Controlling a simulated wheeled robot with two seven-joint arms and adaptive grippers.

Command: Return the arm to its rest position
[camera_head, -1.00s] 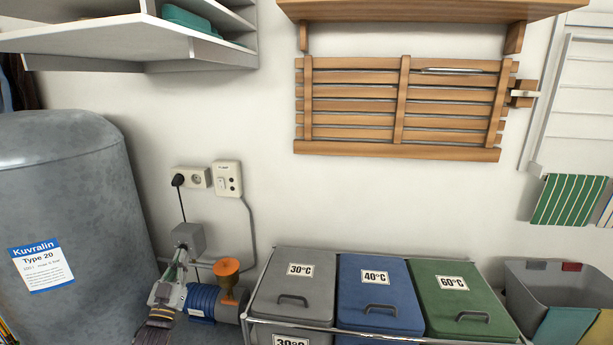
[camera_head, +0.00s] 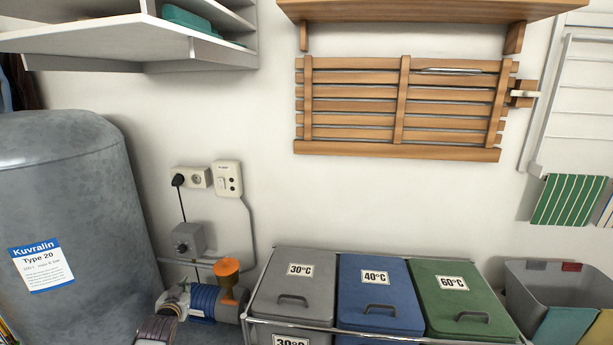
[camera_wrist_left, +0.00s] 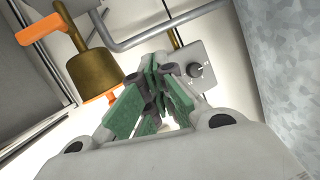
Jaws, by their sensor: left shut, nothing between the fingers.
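My left gripper (camera_head: 177,296) is low at the left in the head view, in front of the blue motor of a pump (camera_head: 203,300). Beyond the fingertips is a grey box with a black knob (camera_wrist_left: 195,70), which also shows on the wall in the head view (camera_head: 188,240). I cannot tell the exact gap between fingers and box. My right gripper is not in view.
A large grey tank (camera_head: 70,200) stands left of the gripper. Lidded bins in grey (camera_head: 290,300), blue (camera_head: 378,290) and green (camera_head: 460,300) stand further right. A shelf (camera_head: 110,45) hangs above left.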

